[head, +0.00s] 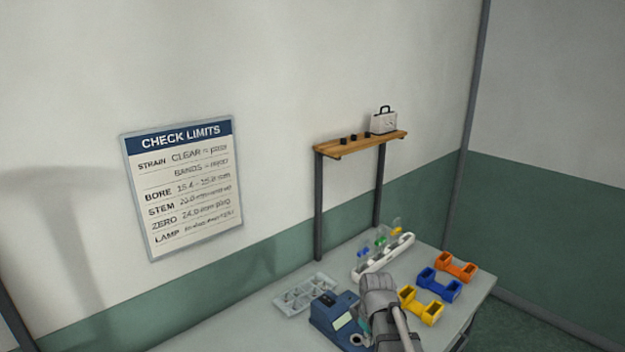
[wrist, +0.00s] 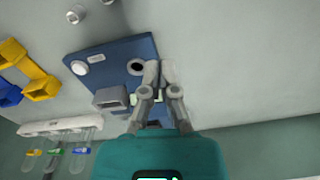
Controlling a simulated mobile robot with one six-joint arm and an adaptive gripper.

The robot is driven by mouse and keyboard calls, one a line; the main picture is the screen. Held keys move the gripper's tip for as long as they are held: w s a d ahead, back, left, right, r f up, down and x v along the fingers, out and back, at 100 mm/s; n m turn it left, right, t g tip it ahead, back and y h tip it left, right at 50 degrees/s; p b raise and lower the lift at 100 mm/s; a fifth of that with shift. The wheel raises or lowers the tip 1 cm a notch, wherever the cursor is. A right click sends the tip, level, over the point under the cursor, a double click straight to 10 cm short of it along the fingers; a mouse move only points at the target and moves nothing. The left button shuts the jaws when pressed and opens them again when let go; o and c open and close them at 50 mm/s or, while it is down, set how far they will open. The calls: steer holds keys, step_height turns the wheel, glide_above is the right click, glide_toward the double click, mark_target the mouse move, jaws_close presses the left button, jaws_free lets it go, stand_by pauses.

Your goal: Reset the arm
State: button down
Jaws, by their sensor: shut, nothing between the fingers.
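My gripper (wrist: 160,68) is shut and empty in the wrist view, its fingertips together over the edge of a blue device (wrist: 112,48). The height of the fingertips above the device is hard to tell. The device has a dark round hole, a pale round knob and a grey block. In the head view the blue device (head: 325,312) stands on the bench at the bottom, and my grey arm is just right of it. The fingertips are not clear in the head view.
A grey tray (head: 305,296) lies left of the arm. A white rack (head: 397,258) with coloured tubes stands behind it. Yellow (head: 420,306), blue (head: 438,284) and orange (head: 456,267) holders line the right. A wooden shelf (head: 350,145) carries a case (head: 384,122). A limits sign (head: 185,187) hangs on the wall.

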steer(key=s+d+f+m+b, duration=0.2)
steer(key=s+m, duration=0.4)
steer(key=s, duration=0.1)
steer(key=shift+s+f, duration=0.2)
steer(key=shift+f, duration=0.1)
stand_by(0.9)
